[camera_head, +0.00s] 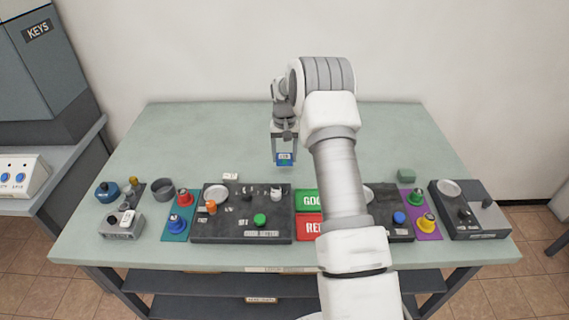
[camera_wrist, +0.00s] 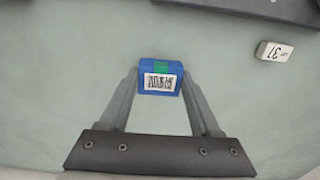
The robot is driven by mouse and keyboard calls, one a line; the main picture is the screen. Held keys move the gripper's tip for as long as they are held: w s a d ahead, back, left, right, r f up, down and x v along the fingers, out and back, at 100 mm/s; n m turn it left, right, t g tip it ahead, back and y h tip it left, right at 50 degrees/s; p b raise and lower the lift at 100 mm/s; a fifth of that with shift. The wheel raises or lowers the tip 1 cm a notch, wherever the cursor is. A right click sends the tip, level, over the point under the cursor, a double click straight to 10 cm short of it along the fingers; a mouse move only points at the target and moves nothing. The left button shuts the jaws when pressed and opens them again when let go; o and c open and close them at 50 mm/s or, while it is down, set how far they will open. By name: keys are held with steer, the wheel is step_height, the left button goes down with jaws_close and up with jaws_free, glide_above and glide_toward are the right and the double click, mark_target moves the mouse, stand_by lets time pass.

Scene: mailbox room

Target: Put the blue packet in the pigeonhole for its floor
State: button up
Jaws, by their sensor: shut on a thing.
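A small blue packet (camera_head: 284,158) is held between the fingers of my gripper (camera_head: 284,152), above the middle of the green table. In the wrist view the blue packet (camera_wrist: 161,80) sits between the two fingertips of my gripper (camera_wrist: 160,84). It has a green patch and a white label with dark print that is too small to read. No pigeonholes are clearly identifiable in either view.
The table (camera_head: 200,130) is bare behind the packet. Dark panels (camera_head: 240,232) with coloured knobs line its front edge. A white block marked 37 (camera_wrist: 274,51) lies near. Green and red plates (camera_head: 308,228) are partly hidden by my arm. A KEYS cabinet (camera_head: 38,70) stands left.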

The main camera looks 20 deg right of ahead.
mark_target(284, 164)
steer(key=shift+f, duration=1.85)
steer(key=shift+f, duration=0.15)
steer(key=o, duration=1.4)
